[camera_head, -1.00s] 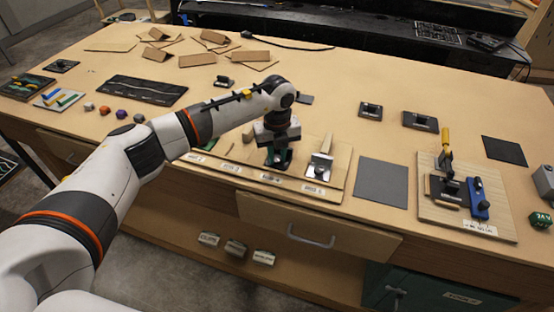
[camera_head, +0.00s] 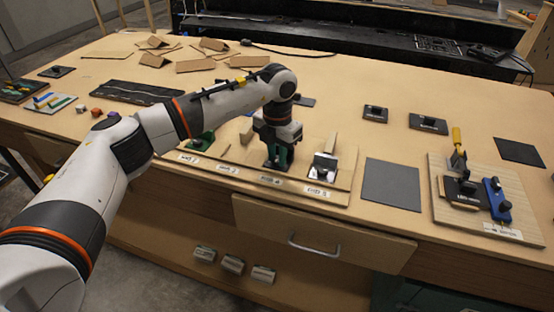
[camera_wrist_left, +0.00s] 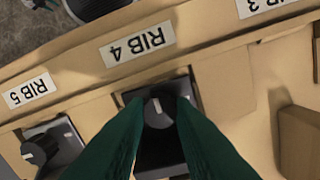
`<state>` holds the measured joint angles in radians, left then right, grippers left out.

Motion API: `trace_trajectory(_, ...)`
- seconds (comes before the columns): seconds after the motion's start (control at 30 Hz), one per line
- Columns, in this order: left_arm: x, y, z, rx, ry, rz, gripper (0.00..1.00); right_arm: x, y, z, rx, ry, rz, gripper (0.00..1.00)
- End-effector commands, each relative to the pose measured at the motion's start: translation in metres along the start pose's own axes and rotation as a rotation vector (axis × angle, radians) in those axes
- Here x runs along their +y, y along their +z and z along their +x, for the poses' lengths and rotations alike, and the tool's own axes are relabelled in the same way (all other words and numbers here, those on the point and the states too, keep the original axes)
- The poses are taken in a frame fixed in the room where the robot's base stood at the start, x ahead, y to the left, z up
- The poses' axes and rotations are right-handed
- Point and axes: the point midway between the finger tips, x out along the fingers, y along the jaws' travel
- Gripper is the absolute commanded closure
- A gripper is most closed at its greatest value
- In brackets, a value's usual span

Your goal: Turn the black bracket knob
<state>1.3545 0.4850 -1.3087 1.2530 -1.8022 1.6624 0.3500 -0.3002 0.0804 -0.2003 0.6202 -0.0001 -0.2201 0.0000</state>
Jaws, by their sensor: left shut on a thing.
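My left gripper (camera_head: 278,163) points down over the station labelled RIB 4 on the wooden rib board. In the left wrist view, its dark green fingers (camera_wrist_left: 157,118) are shut on a black knob (camera_wrist_left: 157,106) with a pale pointer line. The knob sits on a dark bracket plate (camera_wrist_left: 158,160), largely hidden by the fingers. A second black knob (camera_wrist_left: 40,149) on a metal bracket stands at RIB 5, apart from the gripper; that bracket (camera_head: 324,165) also shows in the head view. My right gripper is not in view.
A wooden upright (camera_wrist_left: 300,140) stands right of the gripper in the wrist view. A dark grey mat (camera_head: 392,187) lies right of the rib board, and a board with a yellow-handled clamp (camera_head: 458,160) beyond it. A drawer (camera_head: 318,236) shows below the table edge.

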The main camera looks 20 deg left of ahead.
Motion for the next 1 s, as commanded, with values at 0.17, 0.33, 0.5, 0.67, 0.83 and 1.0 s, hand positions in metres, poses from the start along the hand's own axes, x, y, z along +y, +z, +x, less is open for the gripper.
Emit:
trace_trajectory(0.17, 0.000, -0.002, -0.001, 0.010, -0.001, 0.168, 1.00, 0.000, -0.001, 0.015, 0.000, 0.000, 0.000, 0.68)
trace_trajectory(0.33, 0.000, -0.002, -0.002, 0.010, -0.002, 0.327, 1.00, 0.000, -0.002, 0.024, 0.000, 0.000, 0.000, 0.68)
trace_trajectory(0.5, 0.000, -0.002, -0.003, 0.012, -0.003, 0.482, 1.00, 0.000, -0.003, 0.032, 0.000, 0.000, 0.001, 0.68)
trace_trajectory(0.67, 0.000, -0.002, -0.004, 0.013, -0.004, 0.624, 1.00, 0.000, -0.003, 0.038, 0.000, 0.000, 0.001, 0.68)
trace_trajectory(0.83, 0.000, -0.003, -0.005, 0.014, -0.006, 0.773, 1.00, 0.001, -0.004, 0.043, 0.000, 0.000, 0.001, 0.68)
trace_trajectory(1.0, 0.000, -0.002, -0.005, 0.014, -0.006, 0.917, 1.00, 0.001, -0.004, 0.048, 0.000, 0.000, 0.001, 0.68)
